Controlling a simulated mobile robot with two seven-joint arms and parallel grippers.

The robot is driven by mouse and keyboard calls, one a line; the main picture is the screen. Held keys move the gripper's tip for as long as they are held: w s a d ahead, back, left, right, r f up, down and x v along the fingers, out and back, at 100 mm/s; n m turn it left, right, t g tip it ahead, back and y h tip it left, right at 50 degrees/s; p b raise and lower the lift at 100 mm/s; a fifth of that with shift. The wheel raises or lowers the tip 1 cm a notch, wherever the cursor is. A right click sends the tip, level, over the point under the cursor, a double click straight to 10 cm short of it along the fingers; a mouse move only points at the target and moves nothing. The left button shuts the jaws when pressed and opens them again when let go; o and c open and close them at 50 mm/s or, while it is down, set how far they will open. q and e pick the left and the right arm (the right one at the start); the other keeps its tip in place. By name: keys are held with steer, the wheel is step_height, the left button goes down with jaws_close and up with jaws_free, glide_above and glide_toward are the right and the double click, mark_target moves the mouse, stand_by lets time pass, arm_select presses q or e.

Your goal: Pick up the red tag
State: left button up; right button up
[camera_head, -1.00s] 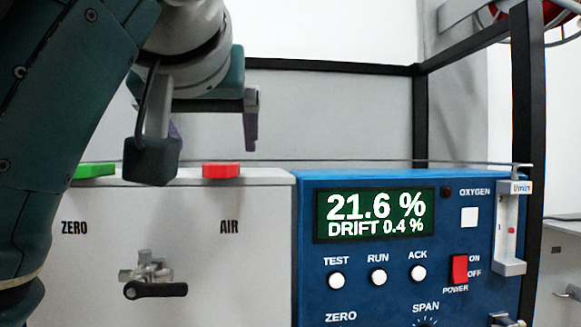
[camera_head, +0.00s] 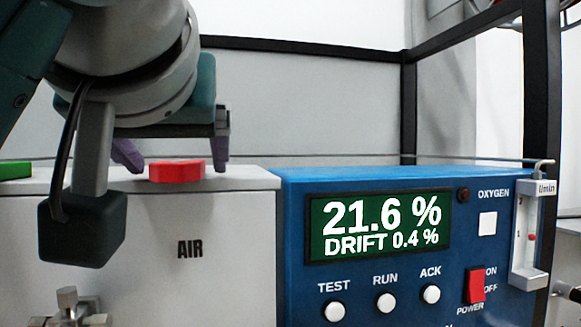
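The red tag (camera_head: 177,171) lies on top of the grey box (camera_head: 229,222), above the word AIR. My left gripper (camera_head: 176,160) is just above the tag, pointing down. Its two purple fingers are apart, one near the tag's left end and one past its right end. The tag looks free between them; I cannot tell whether the fingers are level with it in depth. My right gripper is not in view.
A green tag (camera_head: 14,172) lies on the same box at the far left. A blue analyser (camera_head: 300,268) with a lit display stands to the right. A black frame (camera_head: 408,110) rises behind. A valve (camera_head: 75,310) sticks out of the box's front.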

arm_select(q)
steer(key=c, duration=1.3)
steer(key=shift+r, duration=0.15)
